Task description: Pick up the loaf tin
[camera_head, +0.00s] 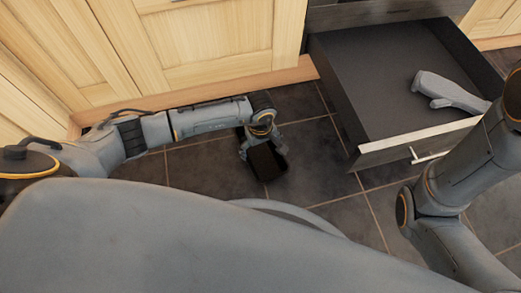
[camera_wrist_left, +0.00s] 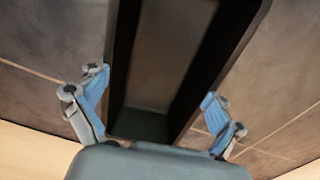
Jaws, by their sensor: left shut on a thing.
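The loaf tin (camera_head: 267,163) is a dark, nearly black, long box above the tiled floor in the head view. My left gripper (camera_head: 262,142) is shut on it at its end nearest the cabinet. In the left wrist view the tin (camera_wrist_left: 170,55) runs away from the gripper, its open hollow between two dark side walls. The blue-padded fingers of the left gripper (camera_wrist_left: 157,108) lie along its two outer sides. My right arm comes in at the right of the head view, and its gripper is outside the picture.
A dark drawer (camera_head: 375,75) stands pulled out at the upper right, with a grey mitt-shaped thing (camera_head: 450,92) inside. Its metal front (camera_head: 385,152) is close to the right of the tin. Wooden cabinets (camera_head: 205,45) line the back. The tiled floor (camera_head: 320,185) around the tin looks clear.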

